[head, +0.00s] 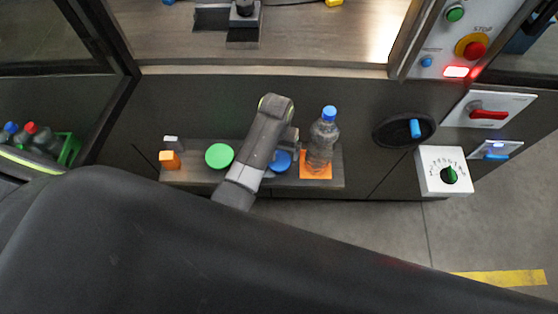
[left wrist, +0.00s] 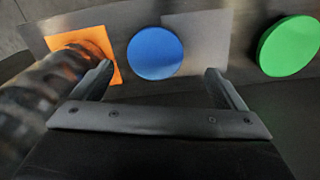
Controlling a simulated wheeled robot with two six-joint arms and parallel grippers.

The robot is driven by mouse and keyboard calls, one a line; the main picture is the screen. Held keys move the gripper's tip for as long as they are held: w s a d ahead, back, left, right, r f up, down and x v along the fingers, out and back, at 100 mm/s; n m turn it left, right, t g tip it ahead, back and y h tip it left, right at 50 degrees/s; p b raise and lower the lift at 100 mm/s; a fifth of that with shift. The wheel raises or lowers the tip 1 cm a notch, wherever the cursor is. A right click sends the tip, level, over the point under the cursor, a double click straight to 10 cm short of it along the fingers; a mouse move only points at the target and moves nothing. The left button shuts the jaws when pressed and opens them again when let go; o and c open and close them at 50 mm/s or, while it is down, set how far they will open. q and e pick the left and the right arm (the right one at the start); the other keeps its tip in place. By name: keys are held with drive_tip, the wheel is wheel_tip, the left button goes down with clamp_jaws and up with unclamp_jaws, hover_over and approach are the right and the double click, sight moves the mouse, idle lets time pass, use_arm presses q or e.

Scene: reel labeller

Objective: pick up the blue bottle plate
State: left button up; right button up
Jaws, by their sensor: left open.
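The blue plate (head: 281,161) is a flat round disc on a narrow grey shelf (head: 200,176), partly hidden by my left arm in the head view. A clear bottle with a blue cap (head: 324,140) stands upright on an orange square plate (head: 316,171), right of the blue plate. My right gripper is not in view.
The bottle (left wrist: 45,85) is close beside my left finger in the wrist view. A dark cabinet front with a black-and-blue knob (head: 405,130) rises behind.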

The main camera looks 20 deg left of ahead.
sight(279, 160)
use_arm(q)
drive_tip(key=f, duration=0.4)
drive_tip(key=shift+w+d+f, duration=0.1)
drive_tip(key=shift+d+f, duration=0.2)
drive_tip(key=shift+f, duration=0.1)
drive_tip(key=c, duration=1.1)
drive_tip(key=shift+r, duration=0.2)
